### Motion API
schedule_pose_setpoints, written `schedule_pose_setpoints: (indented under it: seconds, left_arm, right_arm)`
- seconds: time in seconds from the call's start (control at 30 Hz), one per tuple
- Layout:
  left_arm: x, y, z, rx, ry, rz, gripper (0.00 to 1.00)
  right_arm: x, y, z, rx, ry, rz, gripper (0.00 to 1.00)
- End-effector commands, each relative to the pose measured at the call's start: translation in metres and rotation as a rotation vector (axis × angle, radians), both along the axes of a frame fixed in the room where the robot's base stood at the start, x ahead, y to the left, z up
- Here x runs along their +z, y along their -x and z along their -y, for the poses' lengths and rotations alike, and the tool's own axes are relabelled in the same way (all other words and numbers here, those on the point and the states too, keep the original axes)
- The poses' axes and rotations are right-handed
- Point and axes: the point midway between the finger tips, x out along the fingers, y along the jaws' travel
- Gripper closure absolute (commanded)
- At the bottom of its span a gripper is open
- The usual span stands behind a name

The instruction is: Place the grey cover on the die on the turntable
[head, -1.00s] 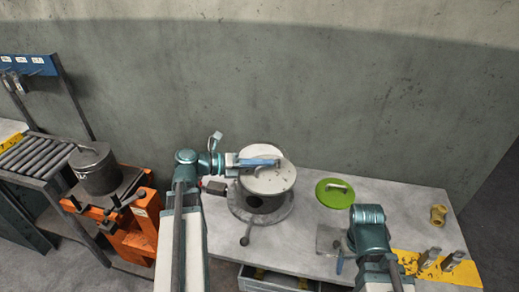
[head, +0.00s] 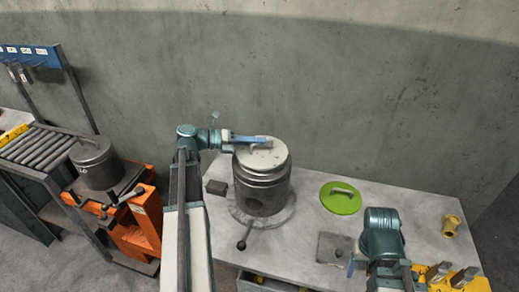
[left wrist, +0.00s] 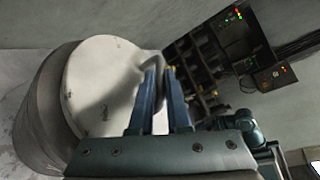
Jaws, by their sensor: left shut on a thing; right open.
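The grey cover (head: 268,158), a pale round disc with a bar handle, is at the top of the dark grey cylindrical die (head: 262,188). The die stands upright on the turntable (head: 288,217). My left gripper (head: 262,140) is shut on the cover's handle. The left wrist view shows the pale cover (left wrist: 98,85) over the die (left wrist: 38,115), whose side shows at left. I cannot tell whether a small gap remains between them. My right gripper (head: 351,266) is open and empty, low over the table's front, partly hidden by its arm.
A green disc with a handle (head: 340,204) lies on the table (head: 310,190) right of the turntable. A grey square plate (head: 334,248) and a brass fitting (head: 451,226) lie further right. Another dark cylinder (head: 97,165) stands on the orange stand (head: 145,225) at left.

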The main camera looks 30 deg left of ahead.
Motion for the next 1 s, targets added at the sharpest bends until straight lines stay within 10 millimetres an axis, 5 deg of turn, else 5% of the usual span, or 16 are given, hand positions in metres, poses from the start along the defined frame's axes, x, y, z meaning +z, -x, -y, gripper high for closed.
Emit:
schedule_pose_setpoints:
  seconds: [0.17,0.6,0.63,0.77,1.0]
  left_arm:
    - [-0.024,0.007,-0.008,0.002,0.002,0.002,1.0]
    - [-0.027,0.008,-0.009,0.003,0.002,0.002,1.0]
    - [-0.026,0.008,-0.009,0.003,0.0,-0.001,0.8]
    - [-0.026,0.008,-0.009,0.003,0.0,-0.001,0.56]
    - [-0.026,0.008,-0.009,0.003,0.0,-0.001,0.55]
  right_arm:
    - [-0.024,0.0,0.0,-0.001,0.0,0.0,0.28]
    - [-0.027,0.0,0.0,-0.001,0.0,0.0,0.28]
    - [-0.026,0.0,0.0,-0.001,0.0,0.0,0.28]
    - [-0.026,0.0,0.0,-0.001,0.0,0.0,0.28]
    - [-0.026,0.0,0.0,-0.001,0.0,0.0,0.28]
